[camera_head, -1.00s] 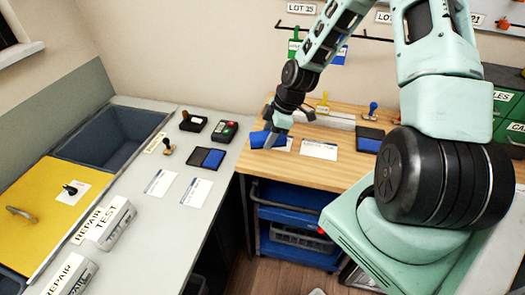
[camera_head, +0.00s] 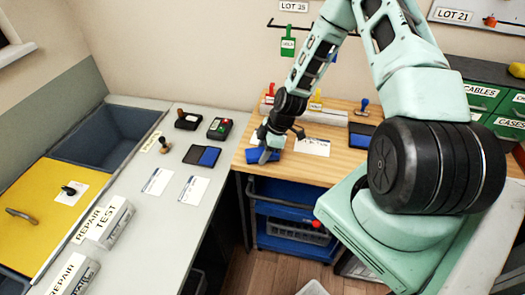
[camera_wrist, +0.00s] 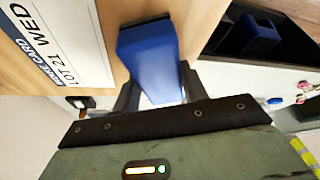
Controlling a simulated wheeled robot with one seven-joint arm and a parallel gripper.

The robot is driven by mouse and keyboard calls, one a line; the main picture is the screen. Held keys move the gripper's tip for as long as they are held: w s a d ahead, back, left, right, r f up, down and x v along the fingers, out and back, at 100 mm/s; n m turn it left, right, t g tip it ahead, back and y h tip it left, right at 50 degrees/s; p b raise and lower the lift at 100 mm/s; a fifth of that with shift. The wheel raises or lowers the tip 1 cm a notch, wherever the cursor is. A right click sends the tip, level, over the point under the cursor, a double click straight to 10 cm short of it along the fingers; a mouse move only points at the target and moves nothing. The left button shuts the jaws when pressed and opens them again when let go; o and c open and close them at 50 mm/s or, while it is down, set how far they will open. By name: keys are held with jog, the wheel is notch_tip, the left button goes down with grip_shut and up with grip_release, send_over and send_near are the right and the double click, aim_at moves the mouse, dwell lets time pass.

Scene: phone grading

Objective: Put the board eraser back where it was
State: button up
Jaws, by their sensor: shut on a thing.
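The board eraser, a blue block (camera_wrist: 148,60), sits between the fingers of my gripper (camera_wrist: 155,95) in the wrist view. My gripper (camera_head: 266,147) is shut on it. In the head view the eraser (camera_head: 262,157) shows only as a small blue patch below the gripper, near the left front of the wooden bench top (camera_head: 340,165). I cannot tell whether the eraser touches the bench. A printed white card (camera_wrist: 62,35) reading LOT 21 WED lies beside it in the wrist view.
Another white card (camera_head: 313,147), a stamp pad (camera_head: 362,135) and a blue-handled stamp (camera_head: 362,106) are on the wooden bench. A grey counter (camera_head: 165,210) stands to the left with stamps, pads and cards. Blue crates (camera_head: 290,190) sit under the bench.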

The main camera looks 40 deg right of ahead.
jog(key=o, duration=0.9)
jog(key=b+v, duration=0.4)
jog(key=v, duration=0.7)
jog(key=s+a+r+m+g+h, duration=0.1)
jog(key=s+a+r, duration=0.25)
jog(key=a, duration=0.55)
jog(key=s+a+r+g+h, duration=0.1)
jog(key=s+a+r, duration=0.2)
jog(key=a+r, duration=0.35)
jog(key=s+a+r+m, duration=0.1)
jog(key=s+a+r, duration=0.1)
jog(key=s+a, duration=0.2)
jog(key=s+a+r+m, duration=0.1)
jog(key=s+a+r, duration=0.1)
jog(key=s+a, duration=0.2)
jog(key=s+a+r+m+h, duration=0.1)
jog(key=s+a+r, duration=0.1)
jog(key=s+a, duration=0.2)
jog(key=shift+s+a, duration=0.15)
jog(key=shift+s, duration=0.8)
jog(key=shift+s+a, duration=0.2)
jog(key=shift+s, duration=0.7)
